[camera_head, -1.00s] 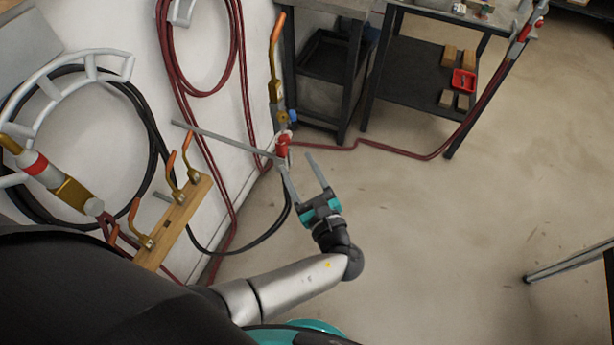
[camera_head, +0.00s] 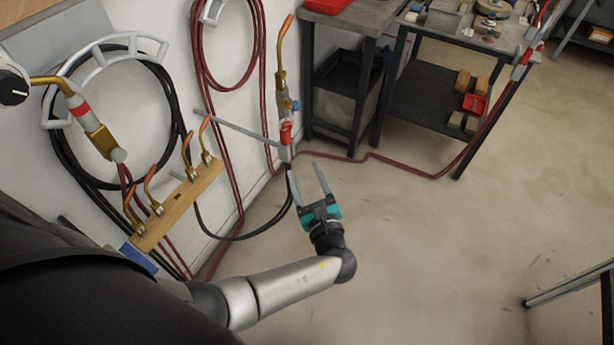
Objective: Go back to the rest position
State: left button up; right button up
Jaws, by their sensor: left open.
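My left gripper (camera_head: 307,187) is in the middle of the head view. Its two grey fingers stand apart with nothing between them, and its teal and black body is above the bare floor. The silver arm (camera_head: 290,290) reaches it from the lower left. The fingers point up the picture, towards a torch (camera_head: 281,80) with a copper tip and a red lower part. The left finger's tip appears close below that torch; I cannot tell whether they touch. My right gripper is not in view.
Several copper nozzles stand on a wooden rack (camera_head: 180,205) at the wall, left of the arm. Another torch (camera_head: 100,140) and coiled hoses (camera_head: 178,110) hang there. Dark metal tables (camera_head: 420,95) stand at the back. A red hose (camera_head: 400,170) crosses the floor. The floor at right (camera_head: 450,240) is open.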

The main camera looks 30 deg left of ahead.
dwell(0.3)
pick_arm(q)
jog(key=s+a+f+n+g+h+b, duration=0.1)
jog(key=s+f+n+g+h, duration=0.2)
jog(key=f, duration=0.5)
jog(key=s+a+f+g, duration=0.1)
jog(key=s+f+g, duration=0.1)
jog(key=s+f, duration=0.5)
jog(key=s+a+f+n+g+h+b, duration=0.1)
jog(key=s+f+n+g+h, duration=0.15)
jog(key=f, duration=0.55)
jog(key=s+d+f+n+g+h, duration=0.1)
jog(key=s+f+n, duration=0.3)
jog(key=s, duration=0.4)
jog(key=s+d+f+n+g+h+b, duration=0.1)
jog(key=s+d+f+n+g+h, duration=0.1)
jog(key=s+f+n, duration=0.3)
jog(key=s+d+f+n+g+h, duration=0.1)
jog(key=s+f+n, duration=0.4)
jog(key=s, duration=0.8)
jog(key=d+n+h, duration=0.1)
jog(key=n+h, duration=0.1)
jog(key=shift+s+f+g+h+b, duration=0.15)
jog(key=shift+f+g+h+b, duration=0.1)
jog(key=shift+g+h+b, duration=0.1)
jog(key=shift+c, duration=0.2)
